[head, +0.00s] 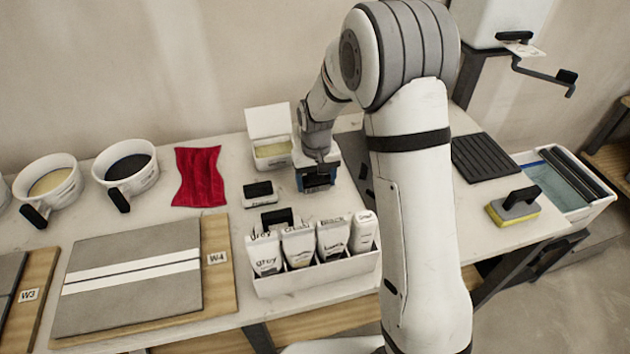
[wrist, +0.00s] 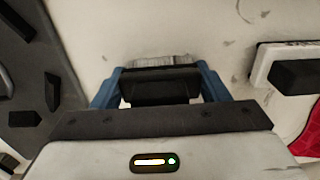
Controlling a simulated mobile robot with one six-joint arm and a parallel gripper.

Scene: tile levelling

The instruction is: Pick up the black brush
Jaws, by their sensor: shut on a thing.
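My gripper (head: 318,183) is low over the middle of the table, pointing down. In the wrist view, its two blue fingers (wrist: 158,88) are shut on the black brush (wrist: 160,90), one on each side. The brush's dark body lies between them, with a pale grey, bristle-like strip along its far edge. In the head view the gripper mostly hides the brush. I cannot tell whether the brush touches the table.
A white float with a black handle (head: 259,194) lies just left of my gripper; it also shows in the wrist view (wrist: 290,68). An open white box (head: 268,125) stands behind. A bin of tubes (head: 318,275) stands in front. A red cloth (head: 200,177) lies left.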

